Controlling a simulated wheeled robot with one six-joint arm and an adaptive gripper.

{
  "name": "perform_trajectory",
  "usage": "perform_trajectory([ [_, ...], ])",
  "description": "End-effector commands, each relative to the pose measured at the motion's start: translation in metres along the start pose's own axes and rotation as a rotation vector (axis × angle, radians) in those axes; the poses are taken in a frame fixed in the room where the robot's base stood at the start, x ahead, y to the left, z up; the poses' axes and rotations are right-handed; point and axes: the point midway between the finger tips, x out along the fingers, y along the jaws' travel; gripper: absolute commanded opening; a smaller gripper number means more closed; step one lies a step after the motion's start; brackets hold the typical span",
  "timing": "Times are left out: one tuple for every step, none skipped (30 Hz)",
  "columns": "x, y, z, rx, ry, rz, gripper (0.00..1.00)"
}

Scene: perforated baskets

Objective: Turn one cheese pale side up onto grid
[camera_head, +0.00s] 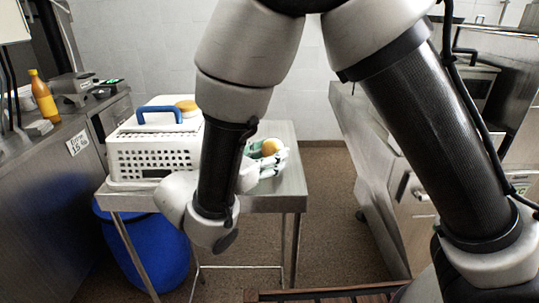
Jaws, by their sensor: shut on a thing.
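A round yellow-orange cheese (272,146) is between the pale fingers of my gripper (272,158), to the right of my arm and over the right part of the steel table. My gripper is shut on it. My arm hides part of the gripper, and I cannot tell which face of the cheese is pale. Another round cheese (187,104) sits at the top rear of the white perforated basket (150,158). A brown slatted grid (325,295) shows only partly at the bottom edge.
The basket has a blue handle (160,109) and stands on the left of the steel table (292,178). A blue barrel (160,250) is under the table. Counters stand on both sides, with an orange bottle (43,97) on the left one. Floor is free right of the table.

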Motion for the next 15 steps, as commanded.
perform_trajectory([
  [0.0031,-0.0074,-0.0205,-0.033,0.025,-0.005,0.52],
  [0.0031,-0.0074,-0.0205,-0.033,0.025,-0.005,0.58],
  [0.0031,-0.0074,-0.0205,-0.033,0.025,-0.005,0.65],
  [0.0031,-0.0074,-0.0205,-0.033,0.025,-0.005,0.70],
  [0.0030,-0.0074,-0.0205,-0.033,0.025,-0.005,0.75],
  [0.0030,-0.0074,-0.0205,-0.033,0.025,-0.005,0.75],
  [0.0030,-0.0074,-0.0205,-0.033,0.025,-0.005,0.75],
  [0.0030,-0.0074,-0.0205,-0.033,0.025,-0.005,0.75],
  [0.0029,-0.0074,-0.0205,-0.033,0.025,-0.005,0.75],
  [0.0029,-0.0074,-0.0205,-0.033,0.025,-0.005,0.75],
  [0.0029,-0.0074,-0.0205,-0.033,0.025,-0.005,0.75],
  [0.0029,-0.0074,-0.0205,-0.033,0.025,-0.005,0.75],
  [0.0029,-0.0074,-0.0206,-0.033,0.025,-0.005,0.75],
  [0.0027,-0.0074,-0.0206,-0.033,0.025,-0.005,0.75],
  [0.0018,-0.0073,-0.0204,-0.032,0.025,-0.004,0.75],
])
